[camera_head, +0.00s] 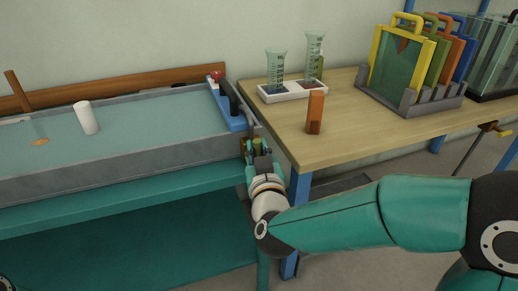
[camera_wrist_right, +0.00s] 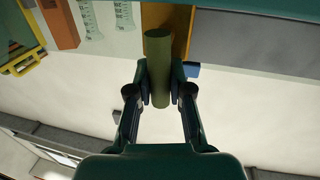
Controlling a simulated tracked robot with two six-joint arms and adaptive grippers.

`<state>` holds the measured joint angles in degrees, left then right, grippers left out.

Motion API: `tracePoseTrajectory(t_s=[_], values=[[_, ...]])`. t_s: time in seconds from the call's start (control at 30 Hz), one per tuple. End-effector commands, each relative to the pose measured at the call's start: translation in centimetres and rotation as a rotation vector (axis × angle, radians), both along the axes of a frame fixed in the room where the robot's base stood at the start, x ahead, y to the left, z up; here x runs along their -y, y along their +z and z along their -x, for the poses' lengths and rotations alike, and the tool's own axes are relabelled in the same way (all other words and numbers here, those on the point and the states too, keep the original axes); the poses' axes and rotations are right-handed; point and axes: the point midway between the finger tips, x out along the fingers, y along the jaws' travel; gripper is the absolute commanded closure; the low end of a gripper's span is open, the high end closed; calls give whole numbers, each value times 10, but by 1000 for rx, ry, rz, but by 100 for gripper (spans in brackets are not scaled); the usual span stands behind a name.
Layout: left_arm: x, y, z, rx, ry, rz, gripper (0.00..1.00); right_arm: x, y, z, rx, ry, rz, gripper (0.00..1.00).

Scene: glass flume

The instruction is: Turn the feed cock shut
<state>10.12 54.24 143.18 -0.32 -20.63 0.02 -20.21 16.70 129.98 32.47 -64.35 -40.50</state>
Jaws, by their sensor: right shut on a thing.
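My right gripper (camera_head: 256,152) is at the right end wall of the flume, in the gap beside the wooden table. In the wrist view the right gripper (camera_wrist_right: 161,84) has its two fingers closed on either side of an olive-green round handle (camera_wrist_right: 158,48), which looks like the feed cock's handle. The handle stands lengthwise between the fingertips. In the head view the handle is mostly hidden by my gripper, and the cock's body cannot be made out.
The flume (camera_head: 150,150) holds water and a white cylinder (camera_head: 86,118). A blue piece with a black handle (camera_head: 232,98) sits on its right end. The table (camera_head: 360,130) bears an orange block (camera_head: 315,112), two measuring cylinders on a white tray (camera_head: 292,92), and a rack (camera_head: 408,100) of coloured frames.

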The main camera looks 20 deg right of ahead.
Motion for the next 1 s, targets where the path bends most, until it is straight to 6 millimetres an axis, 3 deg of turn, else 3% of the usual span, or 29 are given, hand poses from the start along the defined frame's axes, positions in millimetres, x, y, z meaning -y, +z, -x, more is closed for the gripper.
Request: tracePoseTrajectory(t_s=[0.03, 0.47, 1.0], values=[[1, 0, 0, -1, -4, 0, 60, 8, 0, 0, -1, -3, 0, 100], [0, -2, 0, 0, 0, 0, 60, -4, -1, 0, 1, 1, 83, 100], [0, -14, 0, 0, 0, 0, 60, -20, -10, 0, 14, 5, 529, 100]])
